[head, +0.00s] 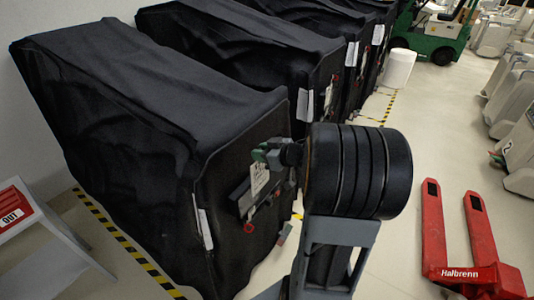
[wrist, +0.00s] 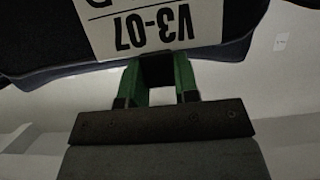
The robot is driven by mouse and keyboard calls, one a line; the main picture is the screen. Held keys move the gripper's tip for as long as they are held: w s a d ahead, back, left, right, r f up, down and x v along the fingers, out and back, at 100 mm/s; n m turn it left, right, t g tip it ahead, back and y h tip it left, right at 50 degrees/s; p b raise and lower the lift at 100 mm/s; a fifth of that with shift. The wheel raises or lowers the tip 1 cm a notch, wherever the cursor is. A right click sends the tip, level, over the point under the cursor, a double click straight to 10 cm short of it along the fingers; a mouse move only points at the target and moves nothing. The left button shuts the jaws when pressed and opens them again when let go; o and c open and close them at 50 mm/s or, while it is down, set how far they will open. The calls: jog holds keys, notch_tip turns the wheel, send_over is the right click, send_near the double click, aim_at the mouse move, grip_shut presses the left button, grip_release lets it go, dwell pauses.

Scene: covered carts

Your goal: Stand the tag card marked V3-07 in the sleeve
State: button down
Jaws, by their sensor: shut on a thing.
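The white tag card marked V3-07 (wrist: 150,30) fills the top middle of the wrist view, its print upside down there. My gripper (wrist: 157,75) has its green fingers shut at the card's edge. In the head view my gripper (head: 268,155) is at the end face of the nearest black-covered cart, with the card (head: 259,178) hanging below the fingers. A dark grey piece (head: 238,190) and a pale patch (head: 246,205) show just below and left of the card. I cannot tell which part is the sleeve, or whether the card touches it.
The nearest covered cart (head: 120,90) has a white sheet (head: 202,222) on its edge. More covered carts (head: 245,45) stand behind it. A red pallet truck (head: 470,255) is at the right. A white stand with a red sign (head: 15,207) is at the left.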

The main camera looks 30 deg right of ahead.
jog(key=shift+r+b+x, duration=0.2)
jog(key=shift+b+x, duration=0.05)
jog(key=shift+x, duration=1.45)
jog(key=shift+r+b+x, duration=0.2)
jog(key=shift+r+x, duration=0.05)
jog(key=shift+x, duration=1.45)
jog(key=shift+w+a+f+b, duration=0.15)
jog(key=shift+w+f+b, duration=0.15)
notch_tip(320, 180, down, 2)
jog(key=shift+f+b, duration=0.1)
jog(key=shift+b, duration=1.15)
jog(key=shift+f+b, duration=2.35)
jog(key=shift+f, duration=1.7)
jog(key=shift+f+b, duration=0.65)
jog(key=shift+f, duration=0.25)
jog(key=c, duration=0.8)
grip_release()
